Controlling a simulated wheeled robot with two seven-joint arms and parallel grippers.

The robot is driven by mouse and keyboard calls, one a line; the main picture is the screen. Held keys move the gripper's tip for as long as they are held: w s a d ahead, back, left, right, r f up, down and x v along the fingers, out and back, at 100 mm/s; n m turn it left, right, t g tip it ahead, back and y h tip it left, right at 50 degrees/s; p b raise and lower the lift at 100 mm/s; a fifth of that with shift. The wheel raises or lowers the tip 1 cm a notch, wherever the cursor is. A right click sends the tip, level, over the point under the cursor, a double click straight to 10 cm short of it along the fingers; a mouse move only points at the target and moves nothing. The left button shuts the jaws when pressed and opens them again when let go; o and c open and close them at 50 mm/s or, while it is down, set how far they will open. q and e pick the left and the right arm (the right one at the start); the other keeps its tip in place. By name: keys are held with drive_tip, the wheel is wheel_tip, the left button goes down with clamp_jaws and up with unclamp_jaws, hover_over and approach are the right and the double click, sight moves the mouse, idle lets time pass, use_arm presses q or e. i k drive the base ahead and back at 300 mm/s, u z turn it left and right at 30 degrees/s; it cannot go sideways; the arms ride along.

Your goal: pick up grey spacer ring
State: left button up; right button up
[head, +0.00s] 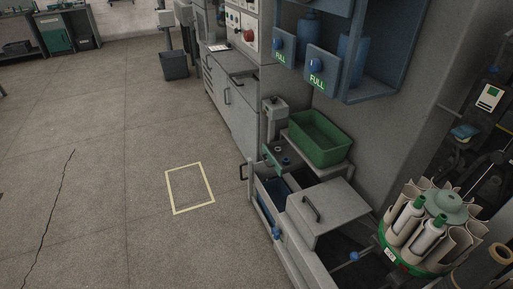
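Neither of my grippers is in view, and nothing is seen touching these things.
A green bin (320,139) stands right of the ledge. Below, a drawer (262,198) with blue contents stands open beside a grey box-like cover (327,214). The floor with a taped rectangle (190,187) is clear.

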sight(277, 150)
drive_tip(key=u, duration=0.8)
drive_tip(key=i, duration=1.85)
drive_tip(key=z, duration=0.35)
drive_tip(key=i, duration=1.45)
drive_tip(key=z, duration=1.3)
drive_tip(key=i, duration=0.35)
drive_tip(key=z, duration=0.4)
